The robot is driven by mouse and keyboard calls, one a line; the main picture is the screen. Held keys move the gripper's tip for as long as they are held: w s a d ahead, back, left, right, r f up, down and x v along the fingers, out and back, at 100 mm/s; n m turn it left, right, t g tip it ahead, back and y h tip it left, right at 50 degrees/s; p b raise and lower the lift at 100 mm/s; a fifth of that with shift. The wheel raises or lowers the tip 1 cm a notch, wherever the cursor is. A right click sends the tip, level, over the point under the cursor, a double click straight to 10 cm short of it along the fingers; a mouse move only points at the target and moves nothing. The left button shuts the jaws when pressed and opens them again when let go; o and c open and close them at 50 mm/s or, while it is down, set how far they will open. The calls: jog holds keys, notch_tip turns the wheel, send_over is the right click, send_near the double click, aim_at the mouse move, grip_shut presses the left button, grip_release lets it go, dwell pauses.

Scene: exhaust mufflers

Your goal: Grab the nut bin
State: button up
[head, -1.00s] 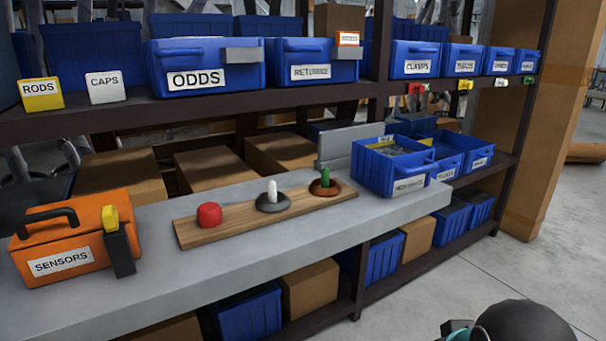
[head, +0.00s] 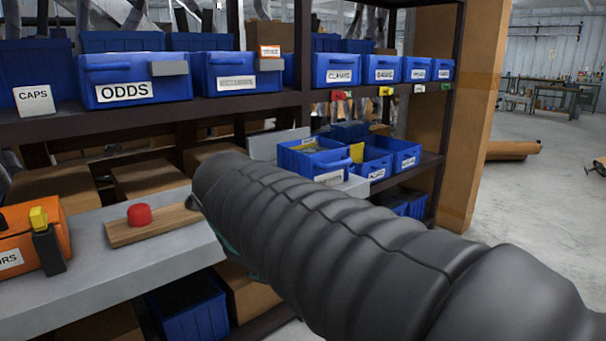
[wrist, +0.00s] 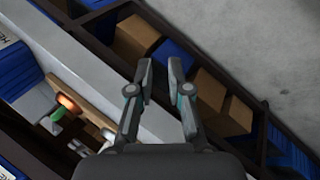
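Several open blue bins sit low on the right in the head view: a front one (head: 296,163), a middle one (head: 372,170) and a right one (head: 404,160). Their labels are too small to read, so I cannot tell which is the nut bin. In the wrist view my gripper (wrist: 160,72) is open and empty, with its two fingers apart over the edge of the grey counter (wrist: 95,60). In the head view my dark arm crosses the counter and hides my gripper. A blue bin (wrist: 15,72) shows at the wrist view's left edge.
A wooden board with a red knob (head: 139,214) and an orange box (head: 18,247) lie on the counter. Blue bins labelled ODDS (head: 135,85) and CLAMPS (head: 337,70) line the upper shelf. Boxes and bins fill the lower shelf. Open floor (head: 540,200) lies at right.

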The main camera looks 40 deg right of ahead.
jog(key=w+d+r+n+g+h+b, duration=0.2)
jog(key=w+d+r+n+h, duration=0.4)
jog(key=w+d+r, duration=0.4)
jog(key=n+g+h+b, duration=0.1)
jog(key=n+g+h, duration=0.15)
jog(key=n, duration=0.25)
send_near(328, 154)
jog(key=shift+h, duration=0.45)
jog(key=x, duration=0.3)
jog(key=b+x, duration=0.1)
jog(key=x, duration=0.2)
jog(key=b+x, duration=0.1)
jog(key=x, duration=0.3)
jog(key=shift+w+f, duration=0.1)
jog(key=shift+f, duration=0.3)
grip_shut()
